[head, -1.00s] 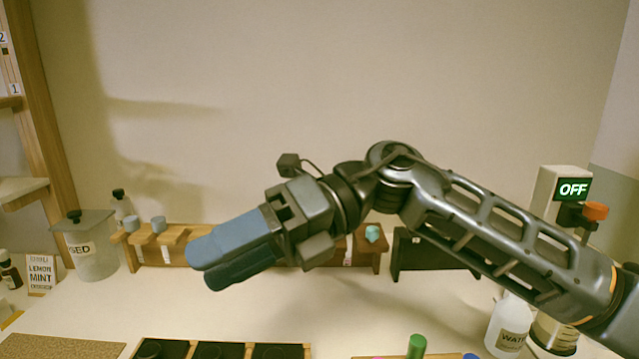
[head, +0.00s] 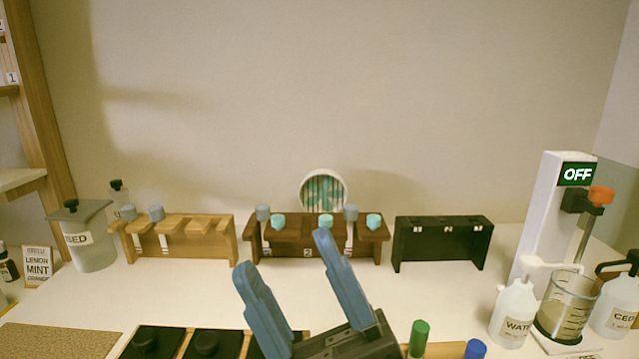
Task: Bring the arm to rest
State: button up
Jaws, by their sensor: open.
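My gripper (head: 290,285) is in the lower middle of the head view. Its two blue fingers point up and stand wide apart, with nothing between them. The rest of my arm is out of the frame below. The gripper is in front of the brown middle rack (head: 377,234) and hides part of the counter and of the dark tray (head: 152,342) at the bottom edge.
A light wooden rack (head: 225,240) with grey-capped droppers stands left, a black rack (head: 444,247) right. A mixer reading OFF (head: 540,215), a beaker (head: 567,305) and a water bottle (head: 513,312) stand right. Green (head: 419,335) and blue (head: 474,349) caps are near the front. The counter centre-left is bare.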

jog(key=s+d+f+m+t+h+b, duration=0.1)
jog(key=s+d+f+m+t+h, duration=0.25)
jog(key=d+f+m+h, duration=0.45)
jog(key=s+d+f+m+t+h+b, duration=0.1)
jog(key=s+d+f+m+t+h, duration=0.3)
jog(key=f+m+h, duration=0.7)
jog(key=s+d+f+m+g+h, duration=0.1)
jog(key=s+d+f+g+h, duration=0.2)
jog(key=s, duration=0.6)
jog(key=s+d+f+m+g+h, duration=0.2)
jog(key=s+d+f+g, duration=0.3)
jog(key=s+d, duration=0.3)
jog(key=shift+s+f+g+h+b, duration=0.3)
jog(key=shift+s+g+h+b, duration=0.25)
jog(key=shift+s, duration=0.35)
